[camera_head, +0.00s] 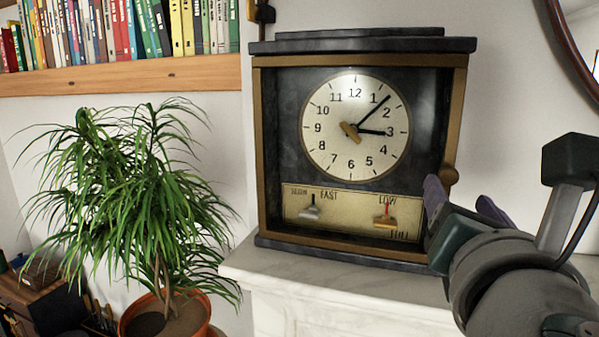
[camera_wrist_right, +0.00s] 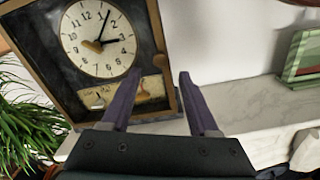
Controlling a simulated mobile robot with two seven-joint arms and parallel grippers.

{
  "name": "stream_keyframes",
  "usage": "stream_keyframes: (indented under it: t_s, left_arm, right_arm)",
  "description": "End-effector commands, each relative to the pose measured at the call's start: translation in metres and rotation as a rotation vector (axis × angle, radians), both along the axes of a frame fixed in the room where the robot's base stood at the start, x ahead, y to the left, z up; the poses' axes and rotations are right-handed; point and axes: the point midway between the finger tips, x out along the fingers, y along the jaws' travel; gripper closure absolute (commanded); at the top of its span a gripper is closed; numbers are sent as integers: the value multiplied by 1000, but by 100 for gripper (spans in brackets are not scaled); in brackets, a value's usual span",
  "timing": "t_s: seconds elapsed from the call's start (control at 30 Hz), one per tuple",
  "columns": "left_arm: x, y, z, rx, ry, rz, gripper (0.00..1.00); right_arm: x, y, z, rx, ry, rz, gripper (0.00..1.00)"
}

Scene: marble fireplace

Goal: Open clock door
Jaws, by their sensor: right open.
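The clock (camera_head: 281,130) stands upright on the white marble mantel, with a dark case and a gold-brown door frame. Its door looks shut. The round cream dial (camera_head: 330,150) and a lower panel with two small levers show behind it. A round brown knob (camera_head: 449,176) sits on the right side of the door frame; it also shows in the right wrist view (camera_wrist_right: 158,62). My right gripper (camera_head: 464,194) is open and empty, just below and right of the knob. In the wrist view its two purple fingers (camera_wrist_right: 160,82) point toward the knob, apart from it. My left gripper is not in view.
The marble mantel (camera_head: 340,285) has free room in front of the clock. A potted plant (camera_head: 150,190) stands left, below a bookshelf (camera_head: 120,76). A green-framed object (camera_wrist_right: 300,58) sits right on the mantel.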

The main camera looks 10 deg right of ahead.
Motion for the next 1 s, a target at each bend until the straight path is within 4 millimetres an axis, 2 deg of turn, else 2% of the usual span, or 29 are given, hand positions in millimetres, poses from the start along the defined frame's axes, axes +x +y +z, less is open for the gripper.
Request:
stream_keyframes:
  t_s: [0.1, 0.3, 0.5, 0.73, 1.0]
  left_arm:
    - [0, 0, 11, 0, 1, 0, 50]
    - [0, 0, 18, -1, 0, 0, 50]
    - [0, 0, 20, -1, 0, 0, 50]
    - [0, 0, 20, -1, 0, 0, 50]
    - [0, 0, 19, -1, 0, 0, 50]
  right_arm:
    - [21, -14, 5, -2, -1, -3, 39]
    - [47, -29, 2, 3, 0, -2, 39]
    - [57, -35, 0, 7, 1, -1, 39]
    - [57, -36, -1, 7, 1, -1, 39]
    - [57, -35, -1, 7, 1, -1, 68]
